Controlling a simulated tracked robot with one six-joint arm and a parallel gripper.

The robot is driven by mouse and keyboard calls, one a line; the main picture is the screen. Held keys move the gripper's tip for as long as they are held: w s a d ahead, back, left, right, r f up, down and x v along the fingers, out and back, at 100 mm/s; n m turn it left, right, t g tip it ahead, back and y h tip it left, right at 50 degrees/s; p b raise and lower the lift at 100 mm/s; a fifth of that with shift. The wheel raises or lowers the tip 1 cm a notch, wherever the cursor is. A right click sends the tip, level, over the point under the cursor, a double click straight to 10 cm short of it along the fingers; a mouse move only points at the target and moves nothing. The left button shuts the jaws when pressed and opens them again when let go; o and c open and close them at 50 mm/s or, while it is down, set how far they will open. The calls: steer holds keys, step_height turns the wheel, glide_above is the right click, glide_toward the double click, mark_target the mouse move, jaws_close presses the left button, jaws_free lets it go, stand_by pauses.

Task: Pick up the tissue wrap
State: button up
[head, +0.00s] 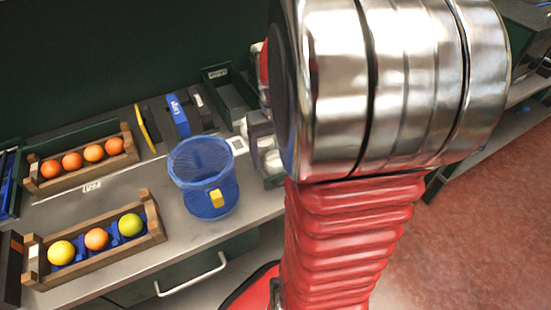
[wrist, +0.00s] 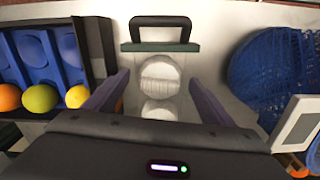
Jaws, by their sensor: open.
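Two white rounded pieces, which look like the tissue wrap (wrist: 160,74), lie one behind the other in the wrist view, between my fingers. I cannot tell whether they are separate items. A small dark-edged holder with a black handle (wrist: 160,20) stands just behind them. My gripper (wrist: 159,88) is open, one finger to each side of the white pieces, with gaps visible and no clear contact. In the head view my gripper (head: 259,128) is mostly hidden behind my arm, and white pieces (head: 272,161) show below it.
A blue mesh basket (head: 203,165) stands on the bench (head: 120,185), left of the white pieces. Wooden crates hold oranges (head: 94,153) and mixed fruit (head: 97,239). A dark green tray (head: 229,88) is behind. A white framed card (wrist: 298,122) is close to my right finger.

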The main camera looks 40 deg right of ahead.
mark_target(275, 153)
steer(key=c, duration=1.1)
steer(key=shift+r, duration=0.15)
steer(key=shift+c, duration=0.2)
step_height(275, 153, up, 10)
steer(key=shift+f, duration=0.1)
stand_by(0.3)
